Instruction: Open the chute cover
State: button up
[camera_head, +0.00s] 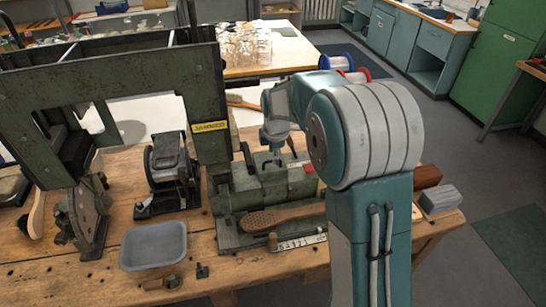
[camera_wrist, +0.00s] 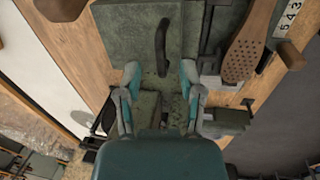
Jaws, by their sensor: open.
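The chute cover appears to be the flat green metal lid (camera_wrist: 120,35) in the wrist view, with a black curved bar handle (camera_wrist: 161,45) standing on it. In the head view the green housing (camera_head: 262,190) sits at the foot of the machine, partly behind my arm. My gripper (camera_wrist: 161,82) is open and empty. Its two teal-grey fingers are apart, and the handle's lower end lies between and just beyond their tips. I cannot tell whether they touch it. In the head view my gripper (camera_head: 274,150) is above the housing. The lid looks closed.
The green machine frame with a yellow "JAMMED" label (camera_head: 209,127) rises left of my gripper. A perforated wooden brush back (camera_head: 285,216) lies in front of the housing. A grey tray (camera_head: 153,246) and a motor unit (camera_head: 168,174) stand left on the wooden bench (camera_head: 70,280).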

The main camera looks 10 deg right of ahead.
jog(key=shift+w+f, duration=0.15)
jog(key=shift+f, duration=0.65)
jog(key=shift+a+f, duration=0.1)
jog(key=shift+a, duration=0.1)
jog(key=shift+a, duration=0.1)
grip_shut()
